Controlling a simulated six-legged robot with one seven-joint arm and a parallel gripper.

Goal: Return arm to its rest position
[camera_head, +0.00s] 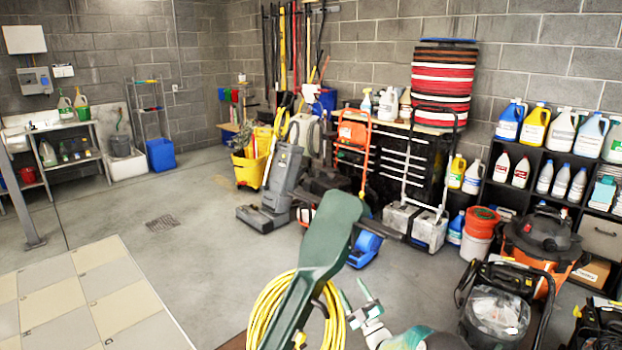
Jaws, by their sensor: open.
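My arm reaches into the lower middle of the camera_head view, with a long dark green link (318,250) slanting up and to the right. My gripper (356,298) is small in the picture, just right of that link. Its two thin green fingers stand apart and nothing shows between them. The stack of red, white and black buffer pads (443,88) sits on the black cabinet by the back wall, well away from my gripper.
A coiled yellow cable (262,312) lies behind my arm link. A blue machine part (366,247), an orange-and-black vacuum (541,245) and a clear-tanked machine (494,315) stand nearby. A grey floor machine (280,180) and yellow mop bucket (250,168) stand farther back. Open floor (160,260) lies left.

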